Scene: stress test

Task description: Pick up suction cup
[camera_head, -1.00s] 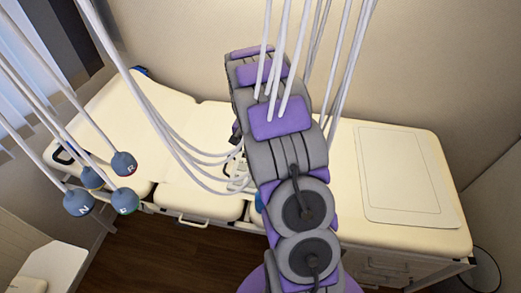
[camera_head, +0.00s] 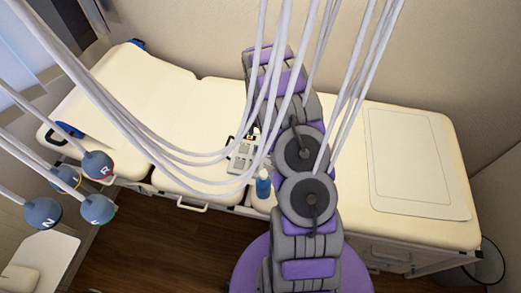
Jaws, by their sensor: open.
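Several blue-grey suction cups hang on white tubes at the left. The cup marked R (camera_head: 98,164) has a red rim and hangs highest, in front of the bed. The cup marked N (camera_head: 43,213) hangs lowest at the left. A green-rimmed cup (camera_head: 97,209) hangs to its right. Another cup (camera_head: 66,178) with a yellow mark is partly hidden between them. My grey and purple arm reaches up the middle of the view, well to the right of the cups. No fingers of my gripper show. Nothing is seen touching the cups.
A cream examination bed (camera_head: 400,215) runs across the view against the wall. A small white device (camera_head: 243,154) and a blue bottle (camera_head: 263,184) stand near my arm. Several white tubes (camera_head: 170,150) hang across the view and in front of my arm. Dark floor shows at lower left.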

